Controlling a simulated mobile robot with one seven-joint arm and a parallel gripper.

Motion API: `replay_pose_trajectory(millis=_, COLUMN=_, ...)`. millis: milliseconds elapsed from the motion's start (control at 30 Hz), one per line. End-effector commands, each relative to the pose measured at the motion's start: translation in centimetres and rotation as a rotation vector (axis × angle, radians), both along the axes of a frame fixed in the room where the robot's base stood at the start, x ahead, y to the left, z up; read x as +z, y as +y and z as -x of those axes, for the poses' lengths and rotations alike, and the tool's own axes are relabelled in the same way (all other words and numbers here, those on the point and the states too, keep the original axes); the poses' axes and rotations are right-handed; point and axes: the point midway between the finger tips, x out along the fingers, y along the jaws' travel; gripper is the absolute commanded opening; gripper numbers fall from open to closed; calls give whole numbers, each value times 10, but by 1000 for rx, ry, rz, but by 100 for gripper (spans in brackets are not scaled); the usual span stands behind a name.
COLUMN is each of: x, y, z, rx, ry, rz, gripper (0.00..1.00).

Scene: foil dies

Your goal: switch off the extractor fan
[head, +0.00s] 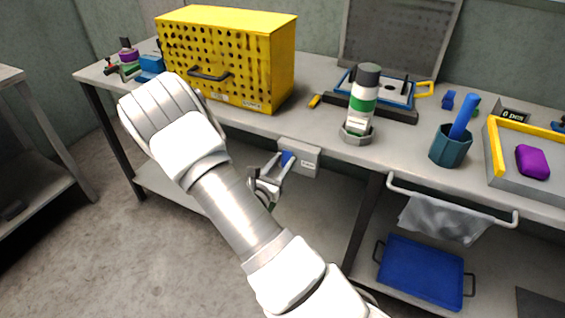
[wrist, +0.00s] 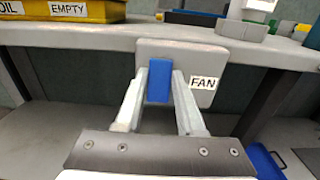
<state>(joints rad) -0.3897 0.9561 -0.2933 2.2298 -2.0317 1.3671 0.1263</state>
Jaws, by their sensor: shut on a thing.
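A pale grey switch box (head: 300,152) is mounted at the front edge of the workbench, below the top. In the wrist view the box (wrist: 187,54) carries a label (wrist: 204,83) reading FAN and a blue lever (wrist: 158,84) on its front. My gripper (wrist: 160,77) has one finger on each side of the blue lever and is shut on it. In the head view my gripper (head: 272,172) is at the box's left part, and the lever (head: 287,158) shows partly behind the fingers. Which way the lever is set I cannot tell.
The workbench top (head: 300,122) overhangs just above the box. A yellow perforated cabinet (head: 215,85) stands on it, left of a white-green bottle (head: 362,97) and a teal cup (head: 450,147). A towel rail (head: 450,203) juts out at the right. The floor in front is clear.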

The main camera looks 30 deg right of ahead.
Motion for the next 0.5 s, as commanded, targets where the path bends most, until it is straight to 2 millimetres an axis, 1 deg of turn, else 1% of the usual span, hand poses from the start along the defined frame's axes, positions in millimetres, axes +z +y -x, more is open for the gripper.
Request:
replay_pose_trajectory(millis=133, x=-1, y=0, z=0, rx=0, ry=0, rz=0, gripper=0)
replay_pose_trajectory(millis=267, x=-6, y=0, z=0, rx=0, ry=-17, rz=25, gripper=0)
replay_pose_trajectory(millis=500, x=-16, y=2, z=1, rx=2, ry=-129, rz=176, gripper=0)
